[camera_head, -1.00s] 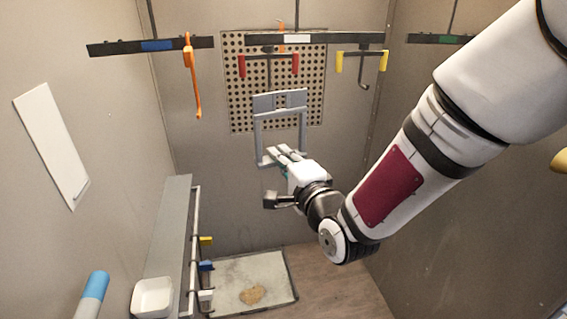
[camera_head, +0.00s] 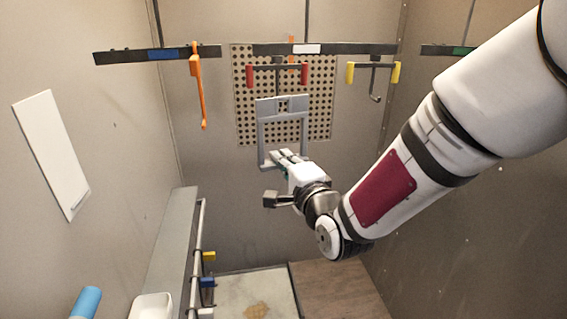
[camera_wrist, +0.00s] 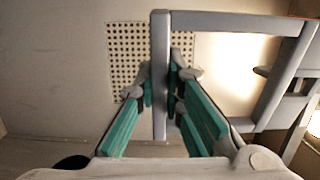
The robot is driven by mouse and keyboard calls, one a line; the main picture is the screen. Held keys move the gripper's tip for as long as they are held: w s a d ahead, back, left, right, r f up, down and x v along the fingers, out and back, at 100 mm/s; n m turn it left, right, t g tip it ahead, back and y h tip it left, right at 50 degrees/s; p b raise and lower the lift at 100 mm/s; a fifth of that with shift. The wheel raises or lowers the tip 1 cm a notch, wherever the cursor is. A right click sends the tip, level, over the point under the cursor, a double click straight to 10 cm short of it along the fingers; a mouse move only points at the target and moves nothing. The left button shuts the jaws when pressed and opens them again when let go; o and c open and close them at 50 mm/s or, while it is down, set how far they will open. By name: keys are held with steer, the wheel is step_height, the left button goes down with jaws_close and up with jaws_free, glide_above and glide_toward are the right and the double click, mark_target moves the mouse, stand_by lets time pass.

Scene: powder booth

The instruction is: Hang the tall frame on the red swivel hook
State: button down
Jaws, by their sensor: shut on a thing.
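The tall frame (camera_head: 262,138) is a grey upright rectangle with a wide plate and a small square opening at its top. My gripper (camera_head: 283,157) is shut on its lower part. In the wrist view the frame (camera_wrist: 235,22) has one grey bar between the green-padded fingers of my gripper (camera_wrist: 163,95). The red swivel hook (camera_head: 277,70) has red ends on a dark crossbar and hangs from the middle rail. The frame's top is just below the red hook in the picture. Whether they touch, and their depth gap, I cannot tell.
A yellow-ended hook (camera_head: 374,75) hangs to the right on the same rail (camera_head: 340,49). An orange hook (camera_head: 197,85) hangs from the left rail (camera_head: 120,56). A perforated panel (camera_head: 244,120) is behind. A ledge (camera_head: 172,235) and white tub (camera_head: 151,306) stand lower left.

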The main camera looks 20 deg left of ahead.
steer(key=shift+w, duration=0.15)
steer(key=shift+w+d+b+x, duration=0.15)
steer(key=shift+b+x, duration=0.4)
steer(key=shift+x, duration=0.55)
steer(key=shift+w+d+b+x, duration=0.15)
steer(key=shift+b+x, duration=0.4)
steer(key=shift+x, duration=0.5)
steer(key=shift+r, duration=0.1)
steer(key=shift+f+b, duration=0.35)
steer(key=shift+f, duration=0.4)
steer(key=c, duration=1.6)
jaws_free()
